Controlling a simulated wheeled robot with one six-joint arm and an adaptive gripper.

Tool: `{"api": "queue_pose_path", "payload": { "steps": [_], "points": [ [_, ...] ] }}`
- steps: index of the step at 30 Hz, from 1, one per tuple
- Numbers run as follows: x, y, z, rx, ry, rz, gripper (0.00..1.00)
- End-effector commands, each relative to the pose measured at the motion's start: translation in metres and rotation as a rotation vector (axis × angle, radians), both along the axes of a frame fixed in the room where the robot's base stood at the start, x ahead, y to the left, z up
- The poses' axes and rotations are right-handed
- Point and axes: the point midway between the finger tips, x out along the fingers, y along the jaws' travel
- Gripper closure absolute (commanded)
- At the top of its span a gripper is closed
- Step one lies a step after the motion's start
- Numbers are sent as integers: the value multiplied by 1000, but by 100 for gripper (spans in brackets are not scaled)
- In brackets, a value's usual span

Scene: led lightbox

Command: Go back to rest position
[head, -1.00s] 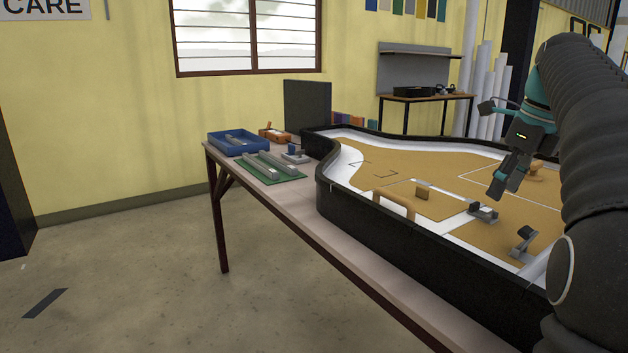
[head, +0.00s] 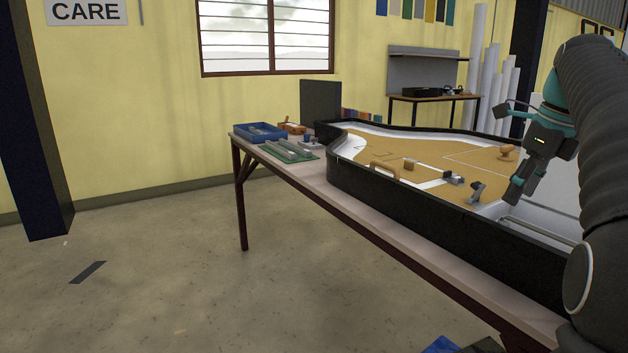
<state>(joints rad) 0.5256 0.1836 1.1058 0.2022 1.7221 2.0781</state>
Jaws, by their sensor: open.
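My gripper (head: 515,191) is at the right of the head view, at the end of my dark arm. It points down and to the left, with its fingers in front of the black-walled lightbox (head: 440,210). It is open, and I see nothing held in it. I cannot tell how high its tips are above the box floor.
The lightbox stands on a long table (head: 350,213), with tan panels and small fixtures inside. A blue tray (head: 262,139), a green board (head: 287,157) and an orange item (head: 292,128) lie at the table's far end. Bare floor (head: 150,270) lies at left; a dark pillar (head: 32,150) stands there.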

Motion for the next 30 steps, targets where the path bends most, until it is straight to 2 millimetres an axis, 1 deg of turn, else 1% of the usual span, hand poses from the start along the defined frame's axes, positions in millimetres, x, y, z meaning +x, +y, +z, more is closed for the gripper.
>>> {"api": "queue_pose_path", "payload": {
  "steps": [1, 5, 11, 17, 20, 23, 26, 30],
  "points": [
    [-1, 6, -2, -8, -3, 33, 44],
    [-6, 19, -4, -36, -20, 121, 44],
    [-16, 44, -10, -95, -54, 304, 44],
    [-36, 77, -24, -186, -97, 570, 44],
    [-54, 100, -37, -255, -128, 770, 44],
    [-76, 124, -55, -342, -159, 1005, 44],
    [-100, 145, -77, -433, -188, 1243, 44],
    [-135, 171, -113, -566, -219, 1578, 44]
  ]
}}
